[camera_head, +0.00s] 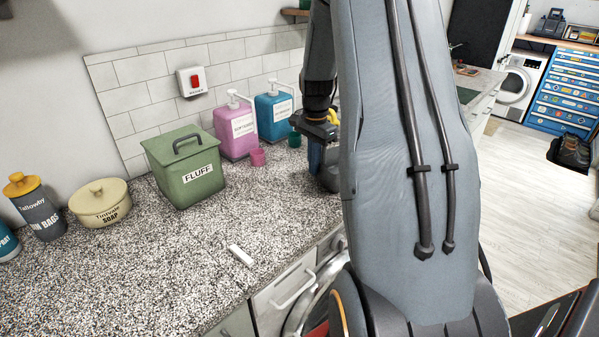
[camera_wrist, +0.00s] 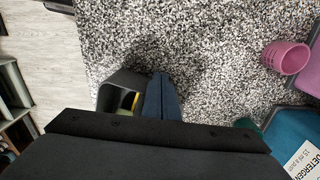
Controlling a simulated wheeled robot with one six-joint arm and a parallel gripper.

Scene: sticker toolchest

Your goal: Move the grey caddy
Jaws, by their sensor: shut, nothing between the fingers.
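The grey caddy (camera_head: 330,181) stands on the speckled counter near its front edge, mostly hidden behind my arm in the head view. In the wrist view the caddy (camera_wrist: 123,79) is a dark grey open box with something yellow inside; its lower part is cut off by my gripper body. My gripper (camera_head: 315,168) points down right at the caddy. Its two blue fingers (camera_wrist: 161,78) are shut together and empty, along the caddy's right side in the wrist view. I cannot tell whether they touch its wall.
A pink bottle (camera_head: 236,131), a blue detergent bottle (camera_head: 271,112) and a pink cup (camera_head: 258,157) stand close behind. A green FLUFF bin (camera_head: 187,172), a soap pot (camera_head: 100,205) and a dark canister (camera_head: 40,214) are to the left. The counter's front left is mostly clear.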

